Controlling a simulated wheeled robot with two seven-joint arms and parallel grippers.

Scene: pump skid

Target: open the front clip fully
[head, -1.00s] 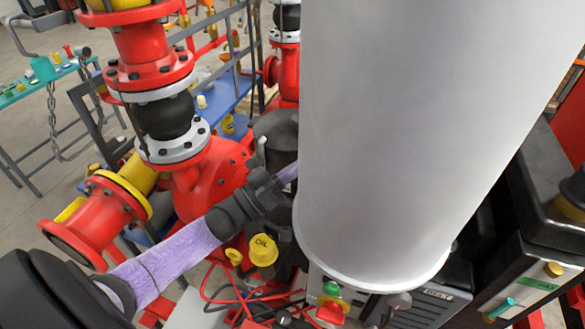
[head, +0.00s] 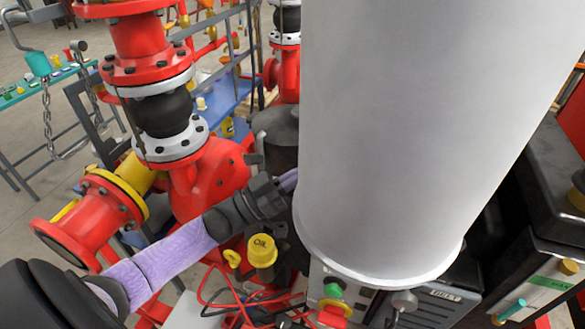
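No front clip can be made out in the head view. A large pale grey cylinder (head: 400,140) fills the middle and right and hides what lies behind it. My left arm comes in from the lower left, purple and dark grey, and its far end passes behind the cylinder's left edge. The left gripper is hidden there, so its fingers and any contact cannot be seen. My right gripper is not in view.
A red pump (head: 208,178) with flanged pipework stands at left. A yellow OIL cap (head: 262,250) and loose red and black cables (head: 225,290) lie below my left arm. A green knob (head: 333,291) and a grey knob (head: 404,300) sit below the cylinder. Black equipment (head: 530,225) stands at right.

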